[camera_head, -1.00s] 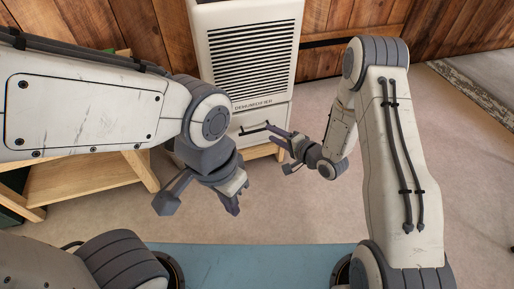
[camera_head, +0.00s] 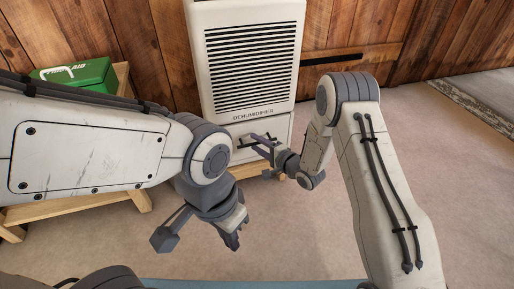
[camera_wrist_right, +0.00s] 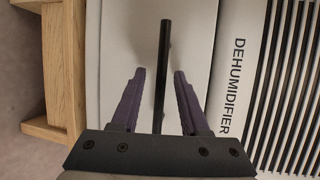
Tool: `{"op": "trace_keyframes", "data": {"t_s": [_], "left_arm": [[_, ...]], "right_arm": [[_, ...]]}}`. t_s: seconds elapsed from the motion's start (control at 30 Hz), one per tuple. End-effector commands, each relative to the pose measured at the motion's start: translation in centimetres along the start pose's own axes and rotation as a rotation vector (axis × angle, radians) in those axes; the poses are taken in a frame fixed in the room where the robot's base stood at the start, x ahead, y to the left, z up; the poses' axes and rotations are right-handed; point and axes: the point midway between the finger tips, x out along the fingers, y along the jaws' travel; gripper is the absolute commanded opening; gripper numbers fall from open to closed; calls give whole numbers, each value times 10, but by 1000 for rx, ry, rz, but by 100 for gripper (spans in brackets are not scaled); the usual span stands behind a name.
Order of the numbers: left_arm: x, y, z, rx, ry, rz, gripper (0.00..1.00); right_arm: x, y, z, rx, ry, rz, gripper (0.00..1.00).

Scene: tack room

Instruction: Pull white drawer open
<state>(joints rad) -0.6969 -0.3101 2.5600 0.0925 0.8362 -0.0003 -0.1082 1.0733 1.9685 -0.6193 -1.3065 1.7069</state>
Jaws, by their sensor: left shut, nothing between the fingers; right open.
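The white drawer (camera_head: 282,131) is the lower front of the white dehumidifier (camera_head: 245,15) and looks closed. Its black bar handle (camera_wrist_right: 165,50) runs between the two purple fingers of my right gripper (camera_wrist_right: 159,73) in the right wrist view. The fingers are open, with a gap on each side of the bar. In the head view, my right gripper (camera_head: 261,138) is at the drawer front and partly covers the handle. My left gripper (camera_head: 234,242) is shut and empty, pointing down in front of the dehumidifier, apart from the drawer.
A wooden stand (camera_wrist_right: 60,70) is under the dehumidifier. A green first aid box (camera_head: 78,74) sits on a wooden shelf (camera_head: 124,80) at the left, partly behind my left arm. A plank wall (camera_head: 350,30) is behind. The floor (camera_head: 440,150) to the right is clear.

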Motion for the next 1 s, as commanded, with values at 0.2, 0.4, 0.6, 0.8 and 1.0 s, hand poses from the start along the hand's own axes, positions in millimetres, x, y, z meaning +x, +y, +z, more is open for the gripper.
{"op": "trace_keyframes", "data": {"t_s": [0.2, 0.4, 0.6, 0.8, 1.0], "left_arm": [[1, 0, 0, 0, 0, 0, 0], [1, 0, 0, 0, 0, 0, 0], [1, 0, 0, 0, 0, 0, 0], [1, 0, 0, 0, 0, 0, 0], [1, 0, 0, 0, 0, 0, 0]], "right_arm": [[3, -1, 0, 0, 1, -1, 45], [3, -1, 0, -1, 1, -1, 6], [3, -1, 0, -1, 1, -1, 0], [3, -1, 0, -1, 0, -1, 0], [3, -1, 0, -1, 0, 0, 0]]}}
